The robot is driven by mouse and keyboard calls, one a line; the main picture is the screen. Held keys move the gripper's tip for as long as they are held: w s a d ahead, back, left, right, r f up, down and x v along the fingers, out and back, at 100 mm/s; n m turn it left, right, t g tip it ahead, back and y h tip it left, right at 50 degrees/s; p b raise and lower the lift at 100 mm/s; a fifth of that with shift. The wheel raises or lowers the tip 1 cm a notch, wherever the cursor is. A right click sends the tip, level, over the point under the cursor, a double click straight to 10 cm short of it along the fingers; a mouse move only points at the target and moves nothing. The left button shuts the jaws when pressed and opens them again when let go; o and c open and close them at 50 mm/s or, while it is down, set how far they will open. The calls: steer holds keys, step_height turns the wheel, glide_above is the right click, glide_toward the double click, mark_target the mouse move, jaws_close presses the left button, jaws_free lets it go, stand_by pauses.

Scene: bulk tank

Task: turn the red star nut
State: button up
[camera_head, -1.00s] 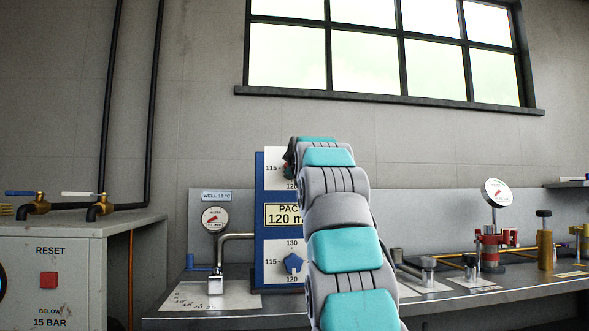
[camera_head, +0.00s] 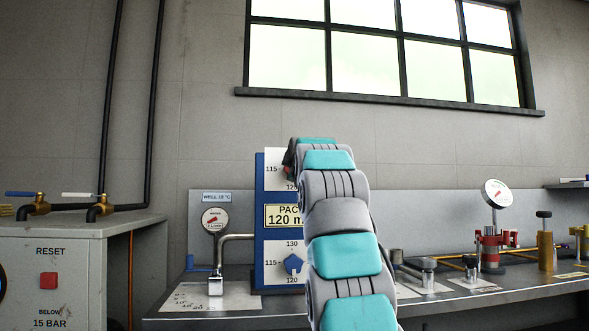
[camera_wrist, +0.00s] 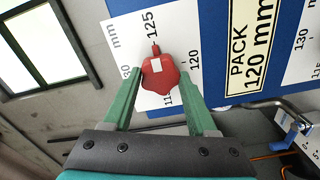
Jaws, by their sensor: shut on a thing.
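The red star nut (camera_wrist: 160,76) sits on the upper white dial (camera_wrist: 125,38) of the blue board, in the wrist view. Its small red pointer is toward the 125 mark. My gripper (camera_wrist: 159,82) has its two green fingers on either side of the nut, shut on it. In the head view my arm covers most of the upper dial (camera_head: 273,155), and only a sliver of red shows beside my gripper.
The blue board (camera_head: 259,220) bears a "PACK 120 mm" sign (camera_head: 284,215) and a lower dial with a blue nut (camera_head: 293,263). A gauge (camera_head: 215,220) with a pipe stands left of it. Gauges and fittings stand along the bench to the right.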

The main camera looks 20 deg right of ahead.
steer(key=o, duration=1.4)
steer(key=shift+c, duration=0.2)
steer(key=shift+s, duration=0.1)
steer(key=b+v, duration=0.4)
steer(key=v, duration=0.3)
steer(key=shift+s, duration=0.3)
steer(key=shift+a, duration=0.15)
